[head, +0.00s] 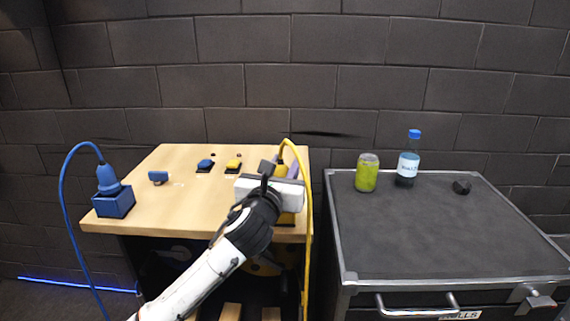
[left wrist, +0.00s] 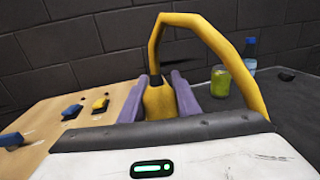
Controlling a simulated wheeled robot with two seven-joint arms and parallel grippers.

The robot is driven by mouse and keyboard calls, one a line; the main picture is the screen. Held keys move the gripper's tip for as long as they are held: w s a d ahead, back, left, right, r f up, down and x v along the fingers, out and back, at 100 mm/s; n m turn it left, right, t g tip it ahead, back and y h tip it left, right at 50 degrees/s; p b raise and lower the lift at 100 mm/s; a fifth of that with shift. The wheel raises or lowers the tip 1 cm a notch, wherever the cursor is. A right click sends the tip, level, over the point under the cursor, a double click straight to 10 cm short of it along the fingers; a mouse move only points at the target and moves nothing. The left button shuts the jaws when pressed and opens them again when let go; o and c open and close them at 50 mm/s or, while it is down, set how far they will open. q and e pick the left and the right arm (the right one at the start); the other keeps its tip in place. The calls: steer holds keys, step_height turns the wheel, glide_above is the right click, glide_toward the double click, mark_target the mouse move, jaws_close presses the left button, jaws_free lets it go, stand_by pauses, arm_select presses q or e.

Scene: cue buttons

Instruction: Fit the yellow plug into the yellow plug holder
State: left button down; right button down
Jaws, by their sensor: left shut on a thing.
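The yellow plug (head: 281,168) is at the right front of the wooden table, with its yellow cable looping up and hanging down at the table's right edge. My left gripper (head: 292,167) is shut on the yellow plug. In the left wrist view the plug (left wrist: 158,99) stands between the two purple fingers of my left gripper (left wrist: 160,92). The yellow plug holder (head: 287,219) shows only in part under my gripper, which hides most of it. I cannot tell whether the plug sits inside it. My right gripper is not in view.
A blue plug (head: 109,179) stands in a blue holder (head: 114,203) at the table's left. A blue button (head: 205,164), a yellow button (head: 233,164) and a small blue part (head: 158,176) are on the wooden table (head: 150,219). A can (head: 367,174) and bottle (head: 407,169) stand on the dark chest (head: 440,235).

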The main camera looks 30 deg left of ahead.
arm_select(q)
steer(key=shift+f, duration=0.6)
stand_by(0.5)
steer(key=c, duration=1.3)
jaws_free()
steer(key=shift+o, duration=0.2)
steer(key=v, duration=1)
steer(key=shift+s+b, duration=0.15)
steer(key=shift+b, duration=0.15)
steer(key=shift+s+d, duration=0.1)
